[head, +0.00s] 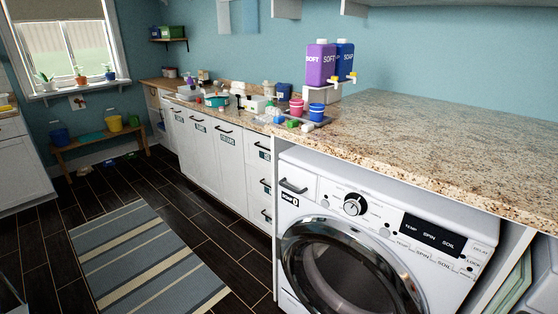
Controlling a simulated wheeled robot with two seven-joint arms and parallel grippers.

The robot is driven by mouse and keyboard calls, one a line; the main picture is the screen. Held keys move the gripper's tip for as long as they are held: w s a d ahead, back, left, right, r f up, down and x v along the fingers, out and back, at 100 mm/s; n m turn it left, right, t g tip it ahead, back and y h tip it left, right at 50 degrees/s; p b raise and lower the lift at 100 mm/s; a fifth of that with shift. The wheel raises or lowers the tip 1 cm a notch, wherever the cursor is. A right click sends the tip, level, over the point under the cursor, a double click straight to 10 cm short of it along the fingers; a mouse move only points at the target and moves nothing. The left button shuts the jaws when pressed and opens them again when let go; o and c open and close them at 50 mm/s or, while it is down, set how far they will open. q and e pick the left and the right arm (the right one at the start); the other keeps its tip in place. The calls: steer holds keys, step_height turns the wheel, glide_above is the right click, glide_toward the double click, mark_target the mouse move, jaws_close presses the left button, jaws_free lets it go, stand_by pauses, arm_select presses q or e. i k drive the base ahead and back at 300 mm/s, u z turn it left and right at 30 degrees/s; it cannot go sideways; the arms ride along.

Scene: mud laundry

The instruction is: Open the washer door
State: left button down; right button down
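The washer (440,283) is a white front loader under the granite counter, at the lower right of the head view. Its round door (296,243) has a wide chrome ring and dark glass, and looks shut. The bottom of the door is cut off by the frame. A control panel with a dial (355,205) and a dark display (432,234) runs above the door. A detergent drawer (294,187) is at the panel's left. Neither of my grippers is in view.
The granite counter (430,140) overhangs the washer. Purple and blue soap jugs (320,63) and small items stand on it. White cabinets (230,170) with bar handles continue to the left. A striped rug (150,262) lies on the dark floor, which is open there.

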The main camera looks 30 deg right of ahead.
mark_target(406, 295)
steer(key=z, duration=1.45)
steer(key=k, duration=0.5)
steer(key=z, duration=2.15)
steer(key=i, duration=1.15)
steer(key=u, duration=1.95)
